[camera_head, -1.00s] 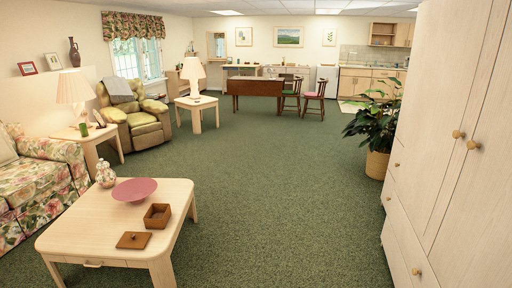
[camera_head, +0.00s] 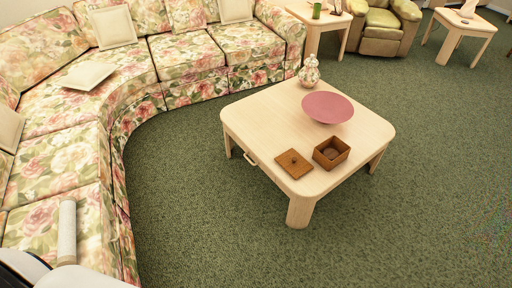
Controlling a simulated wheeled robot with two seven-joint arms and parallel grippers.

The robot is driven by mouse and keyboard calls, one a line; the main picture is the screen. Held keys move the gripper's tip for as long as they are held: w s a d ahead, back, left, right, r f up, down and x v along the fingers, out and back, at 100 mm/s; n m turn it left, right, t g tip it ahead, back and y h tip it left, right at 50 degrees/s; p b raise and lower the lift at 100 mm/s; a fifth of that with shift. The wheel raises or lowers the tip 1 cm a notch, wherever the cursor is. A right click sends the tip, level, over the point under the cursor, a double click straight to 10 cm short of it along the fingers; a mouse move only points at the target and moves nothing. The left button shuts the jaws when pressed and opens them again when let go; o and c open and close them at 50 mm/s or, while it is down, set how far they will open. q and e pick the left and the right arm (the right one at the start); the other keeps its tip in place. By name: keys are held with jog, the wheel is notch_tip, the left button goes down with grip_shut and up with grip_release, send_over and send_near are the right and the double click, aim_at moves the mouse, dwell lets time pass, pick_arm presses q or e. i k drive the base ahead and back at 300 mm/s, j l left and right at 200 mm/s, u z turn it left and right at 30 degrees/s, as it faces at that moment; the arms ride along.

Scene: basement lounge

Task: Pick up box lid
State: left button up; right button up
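The box lid (camera_head: 294,163) is a flat brown wooden square with a small knob on top. It lies on the light wooden coffee table (camera_head: 270,115) near the table's front corner. The open brown box (camera_head: 331,153) stands just to the right of the lid, apart from it, with something dark and round inside. Part of my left arm shows at the bottom left corner, well away from the table. Neither gripper is in view.
A pink dish (camera_head: 327,106) and a patterned vase (camera_head: 309,72) stand farther back on the table. A floral sofa (camera_head: 75,150) curves along the left and back. Green carpet (camera_head: 220,220) is clear in front of the table and to its right.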

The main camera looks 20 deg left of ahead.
aim_at(292, 162)
jog(key=i+j+u, duration=0.25)
jog(key=i, duration=0.25)
jog(key=i+u, duration=0.2)
jog(key=i, duration=0.25)
